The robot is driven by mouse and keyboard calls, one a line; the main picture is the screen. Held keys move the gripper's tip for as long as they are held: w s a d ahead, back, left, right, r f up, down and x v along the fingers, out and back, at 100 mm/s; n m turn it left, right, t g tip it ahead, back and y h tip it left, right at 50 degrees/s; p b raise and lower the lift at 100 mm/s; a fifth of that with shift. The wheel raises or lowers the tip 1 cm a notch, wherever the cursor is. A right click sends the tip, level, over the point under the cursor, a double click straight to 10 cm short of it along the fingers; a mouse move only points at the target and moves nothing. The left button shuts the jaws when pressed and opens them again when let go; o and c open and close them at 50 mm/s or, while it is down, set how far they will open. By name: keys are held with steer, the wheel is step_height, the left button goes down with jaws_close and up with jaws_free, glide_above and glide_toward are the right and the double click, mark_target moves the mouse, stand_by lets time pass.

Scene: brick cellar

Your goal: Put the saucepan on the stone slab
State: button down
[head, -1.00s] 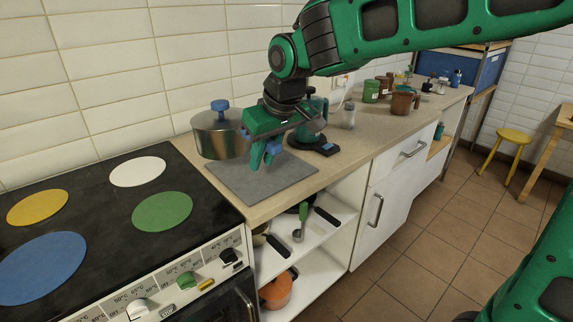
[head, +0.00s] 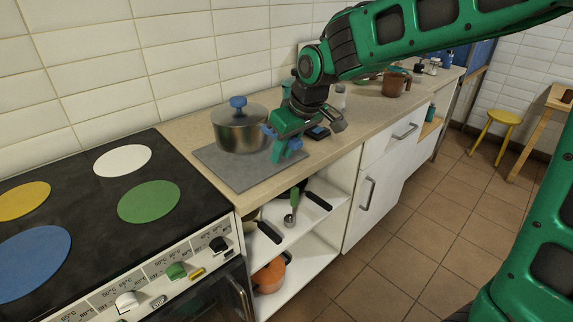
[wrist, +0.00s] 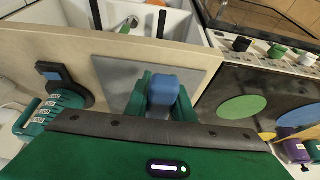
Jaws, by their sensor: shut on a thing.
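The saucepan (head: 240,132) is a steel pot with a lid, a blue lid knob and blue side handles. In the head view it is upright over the back part of the grey stone slab (head: 245,180). I cannot tell whether its base touches the slab. My gripper (head: 280,150) is at the pot's right side, shut on its blue side handle. In the wrist view the blue handle (wrist: 163,90) sits between my fingers, with the slab (wrist: 115,75) beyond. The pot's body is hidden in the wrist view.
The hob (head: 90,215) with coloured discs lies left of the slab. A dark device with a blue patch (head: 318,133) stands right of it on the counter. A brown mug (head: 395,85) stands farther right. Open shelves (head: 325,240) are below.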

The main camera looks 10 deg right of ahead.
steer(key=shift+w+d+f, duration=0.25)
steer(key=shift+f, duration=0.65)
steer(key=shift+w+d+f, duration=0.25)
steer(key=shift+d+f, duration=0.05)
steer(key=shift+f, duration=0.55)
steer(key=shift+w+d+f, duration=0.25)
steer(key=shift+f, duration=0.65)
steer(key=c, duration=1.5)
jaws_free()
steer(key=shift+c, duration=0.2)
steer(key=shift+s+r, duration=0.1)
steer(key=v, duration=1.2)
steer(key=s+d+f+m+g+h, duration=0.1)
steer(key=s+d+f+m, duration=0.15)
steer(key=s+d, duration=0.45)
steer(key=s+d+f+m+h, duration=0.1)
steer(key=s+d+m, duration=0.15)
steer(key=d, duration=0.85)
steer(key=s+d+f+m+g, duration=0.1)
steer(key=s+d+f+m, duration=0.2)
steer(key=s, duration=0.6)
steer(key=s+d+f+m+g, duration=0.2)
steer(key=s+d+m, duration=0.3)
steer(key=s, duration=0.5)
steer(key=shift+s+d+f, duration=0.3)
steer(key=shift+d+f, duration=0.35)
steer(key=shift+d, duration=0.2)
